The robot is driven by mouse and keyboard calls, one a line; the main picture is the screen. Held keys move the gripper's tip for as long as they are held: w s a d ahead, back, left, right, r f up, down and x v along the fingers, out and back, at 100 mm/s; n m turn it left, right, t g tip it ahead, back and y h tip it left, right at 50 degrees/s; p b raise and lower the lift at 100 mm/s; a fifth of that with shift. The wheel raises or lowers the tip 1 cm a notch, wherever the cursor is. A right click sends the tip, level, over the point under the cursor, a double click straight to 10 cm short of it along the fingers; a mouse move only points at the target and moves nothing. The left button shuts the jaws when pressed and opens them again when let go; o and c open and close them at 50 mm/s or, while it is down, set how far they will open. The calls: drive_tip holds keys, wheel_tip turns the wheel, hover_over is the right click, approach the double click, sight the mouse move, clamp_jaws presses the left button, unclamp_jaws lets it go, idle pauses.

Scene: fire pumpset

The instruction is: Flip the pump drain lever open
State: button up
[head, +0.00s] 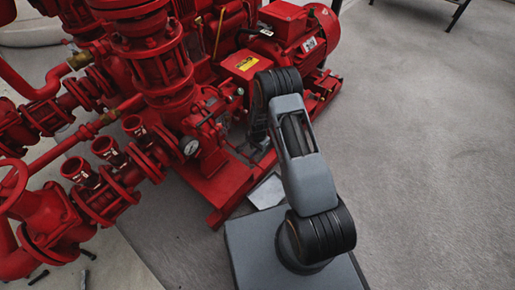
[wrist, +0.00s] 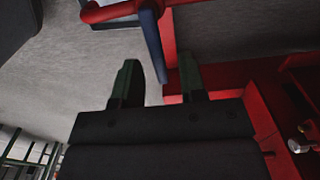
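In the wrist view, a dark blue lever (wrist: 153,45) hangs from a red pipe (wrist: 112,12) at the top, and I take it to be the drain lever. My gripper (wrist: 158,70) is open, with its two dark green-black fingers spread apart. The lever's lower end appears between the fingertips, nearer the right one; I cannot tell how deep it sits between them or whether it touches. In the head view my arm hides the gripper and the lever, low beside the red pump set (head: 165,65).
A red motor (head: 300,30) and the red base frame (head: 225,195) stand close around my arm. Red valves and pipes (head: 100,180) crowd the left. A red surface (wrist: 260,110) lies close right of the fingers. Grey floor (head: 430,120) is clear on the right.

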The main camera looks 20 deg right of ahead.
clamp_jaws()
